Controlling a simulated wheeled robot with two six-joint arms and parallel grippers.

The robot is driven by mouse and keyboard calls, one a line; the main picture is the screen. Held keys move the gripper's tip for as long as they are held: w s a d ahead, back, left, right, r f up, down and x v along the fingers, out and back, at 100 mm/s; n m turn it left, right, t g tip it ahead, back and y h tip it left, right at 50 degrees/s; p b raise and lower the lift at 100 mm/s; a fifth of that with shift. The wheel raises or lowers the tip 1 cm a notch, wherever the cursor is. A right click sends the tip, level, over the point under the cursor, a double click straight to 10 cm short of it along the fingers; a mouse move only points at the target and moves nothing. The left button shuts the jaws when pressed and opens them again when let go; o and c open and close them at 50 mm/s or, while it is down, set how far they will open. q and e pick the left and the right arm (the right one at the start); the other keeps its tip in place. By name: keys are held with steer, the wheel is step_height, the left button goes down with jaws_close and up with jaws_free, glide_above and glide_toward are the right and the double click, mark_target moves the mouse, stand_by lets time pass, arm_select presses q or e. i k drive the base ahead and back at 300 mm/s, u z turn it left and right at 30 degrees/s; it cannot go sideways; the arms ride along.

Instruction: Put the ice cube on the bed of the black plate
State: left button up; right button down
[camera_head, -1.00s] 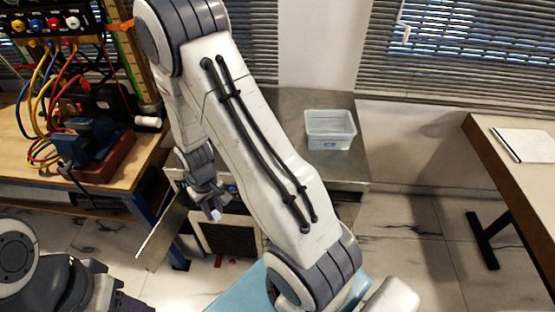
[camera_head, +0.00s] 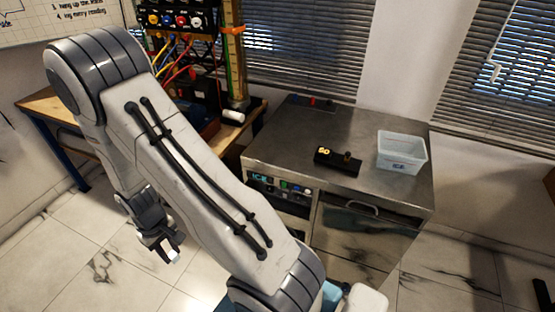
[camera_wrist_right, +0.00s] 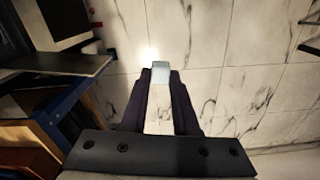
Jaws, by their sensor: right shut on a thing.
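My right gripper (camera_head: 165,246) is shut on the ice cube (camera_head: 173,257), a small pale block at its fingertips, held over the floor to the left of the steel counter. In the right wrist view the ice cube (camera_wrist_right: 160,71) sits between the dark fingertips of the gripper (camera_wrist_right: 160,82). My left gripper is not in view.
The steel counter (camera_head: 290,135) has a clear plastic bin (camera_head: 402,153) at its right and free room around the black block. Its front has a handled panel (camera_head: 365,235) and a small control strip. A wooden bench with wired equipment (camera_head: 185,45) stands behind my arm.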

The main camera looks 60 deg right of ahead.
mark_target(338, 158)
steer(key=u, duration=0.1)
steer(key=i, duration=0.6)
steer(key=z, duration=1.5)
